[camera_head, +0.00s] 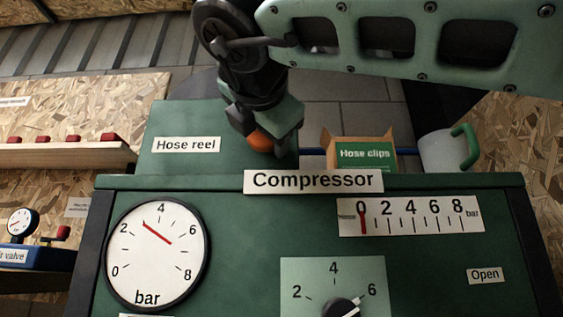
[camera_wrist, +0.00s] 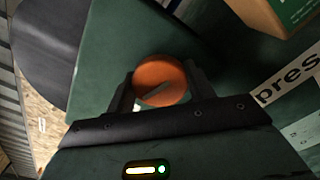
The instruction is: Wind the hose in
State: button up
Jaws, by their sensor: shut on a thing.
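The green hose reel housing (camera_head: 215,118) with a "Hose reel" label stands behind the compressor panel (camera_head: 255,225). An orange round knob (camera_head: 261,142) sits at the housing's right side, partly hidden by my gripper (camera_head: 262,138) in the head view. In the wrist view the orange knob (camera_wrist: 160,82) lies between the two dark fingers of my gripper (camera_wrist: 160,90), which is shut on it. A dark round drum (camera_wrist: 42,50) shows at the upper left of the wrist view.
A "Hose clips" box (camera_head: 364,154) and a white mug with a green handle (camera_head: 440,150) stand right of the gripper. The panel carries a round bar gauge (camera_head: 152,258), a linear scale (camera_head: 410,215) and a dial (camera_head: 343,308). A red-pegged shelf (camera_head: 65,152) is left.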

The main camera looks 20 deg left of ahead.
jog(key=m+b, duration=0.1)
jog(key=m, duration=0.1)
jog(key=m+b, duration=0.1)
jog(key=m, duration=0.1)
jog(key=shift+f+m, duration=0.2)
jog(key=shift+m, duration=0.1)
jog(key=shift+r+m+b, duration=0.1)
jog(key=shift+m+b, duration=0.45)
jog(key=shift+m, duration=0.85)
jog(key=o, duration=1)
jog(key=v, duration=1.7)
jog(key=shift+s+r+b, duration=0.15)
jog(key=shift+s+b, duration=0.1)
jog(key=shift+b, duration=0.15)
